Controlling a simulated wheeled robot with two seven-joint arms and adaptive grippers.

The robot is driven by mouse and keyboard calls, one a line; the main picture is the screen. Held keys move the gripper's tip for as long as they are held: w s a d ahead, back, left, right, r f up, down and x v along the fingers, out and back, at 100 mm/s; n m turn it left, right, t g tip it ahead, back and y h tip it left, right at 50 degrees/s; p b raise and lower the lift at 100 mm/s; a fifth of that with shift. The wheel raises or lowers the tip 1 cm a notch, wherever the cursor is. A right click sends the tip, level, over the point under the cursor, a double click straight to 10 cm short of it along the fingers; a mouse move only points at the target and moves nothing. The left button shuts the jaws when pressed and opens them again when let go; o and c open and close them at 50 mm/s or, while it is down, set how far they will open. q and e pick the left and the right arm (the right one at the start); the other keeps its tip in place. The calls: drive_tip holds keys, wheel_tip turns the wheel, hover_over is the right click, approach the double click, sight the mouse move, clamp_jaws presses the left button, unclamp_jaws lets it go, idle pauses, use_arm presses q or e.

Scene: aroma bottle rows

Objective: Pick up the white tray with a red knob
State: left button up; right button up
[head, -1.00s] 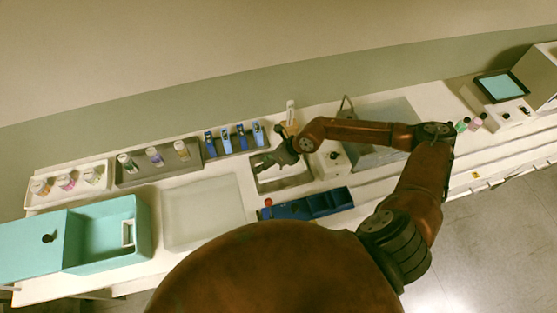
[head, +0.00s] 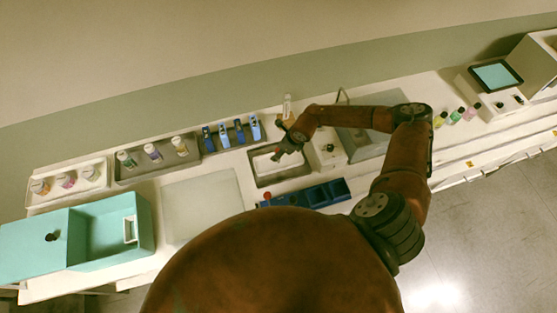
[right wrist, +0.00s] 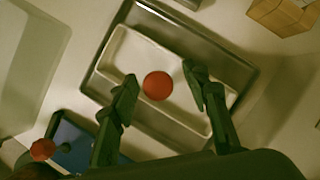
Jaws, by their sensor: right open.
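The white tray (right wrist: 180,104) lies inside a grey metal pan in the right wrist view, with a round red knob (right wrist: 158,86) at its middle. In the head view the white tray (head: 265,165) is partly hidden by my right gripper. My right gripper (right wrist: 160,84) is open above the tray, with one finger on each side of the knob. I cannot tell whether the fingers touch it. In the head view my right gripper (head: 279,156) is over the pan. My left gripper is not in view.
The grey pan (right wrist: 97,86) surrounds the tray. A blue rack (head: 325,195) with a red-topped item (head: 267,196) stands in front. Bottles in a grey rack (head: 130,178) and blue devices (head: 239,131) stand behind left. A teal box (head: 100,215) is at far left. A clear mat (head: 200,205) lies between.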

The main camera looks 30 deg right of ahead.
clamp_jaws()
idle(0.5)
idle(0.3)
